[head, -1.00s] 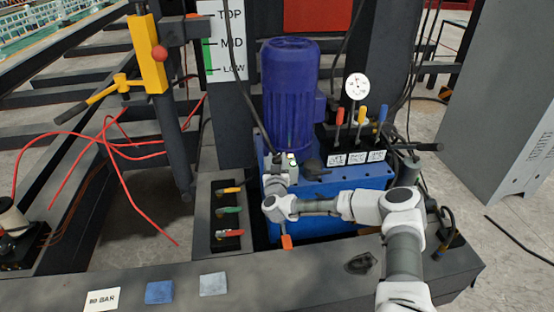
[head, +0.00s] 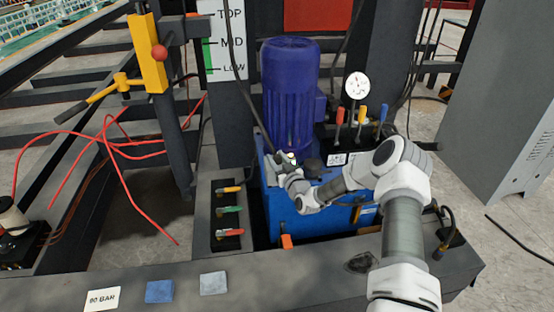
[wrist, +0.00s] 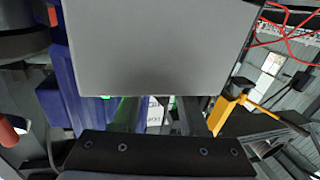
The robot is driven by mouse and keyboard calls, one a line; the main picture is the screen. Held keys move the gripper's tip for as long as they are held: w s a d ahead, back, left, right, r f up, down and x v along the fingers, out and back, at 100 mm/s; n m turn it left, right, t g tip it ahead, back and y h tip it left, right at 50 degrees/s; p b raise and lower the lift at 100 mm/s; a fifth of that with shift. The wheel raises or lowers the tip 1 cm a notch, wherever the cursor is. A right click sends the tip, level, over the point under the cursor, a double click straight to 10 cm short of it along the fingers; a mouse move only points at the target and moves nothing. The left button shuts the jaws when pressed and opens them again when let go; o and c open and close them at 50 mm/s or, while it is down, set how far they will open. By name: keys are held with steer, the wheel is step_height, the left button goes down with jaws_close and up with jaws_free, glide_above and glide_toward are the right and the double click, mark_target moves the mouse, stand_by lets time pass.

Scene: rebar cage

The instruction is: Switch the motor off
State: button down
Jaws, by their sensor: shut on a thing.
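The blue motor (head: 290,95) stands upright on a blue tank (head: 285,215). A small pale switch box (head: 287,156) sits at the motor's foot, largely covered by my gripper (head: 289,164). In the wrist view, a plain grey face, apparently this box (wrist: 155,45), fills the upper middle, close to the camera. My gripper, also in the wrist view (wrist: 155,115), is shut at the box, its tips partly hidden behind the grey face. The exact part between the fingers is hidden. A bit of green and a white label show between the fingers.
Three levers (head: 360,116) and a round gauge (head: 356,86) stand right of the motor. Three coloured valve handles (head: 229,210) are on the left. A yellow post (head: 147,55) and loose red hoses (head: 110,145) lie farther left. The front beam carries a tag reading 80 BAR (head: 102,299).

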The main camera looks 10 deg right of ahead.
steer(key=n+g+y, duration=0.1)
steer(key=n+y, duration=0.1)
steer(key=y, duration=0.1)
steer(key=n+g+y, duration=0.2)
steer(key=n+y, duration=0.1)
steer(key=y, duration=0.1)
steer(key=shift+g, duration=0.3)
steer(key=shift+y, duration=0.3)
steer(key=shift+n, duration=0.3)
steer(key=shift+c, duration=2.2)
jaws_free()
steer(key=shift+s, duration=0.1)
steer(key=p+v, duration=0.4)
steer(key=v, duration=1.3)
steer(key=shift+d+r+p, duration=0.2)
steer(key=shift+p, duration=0.15)
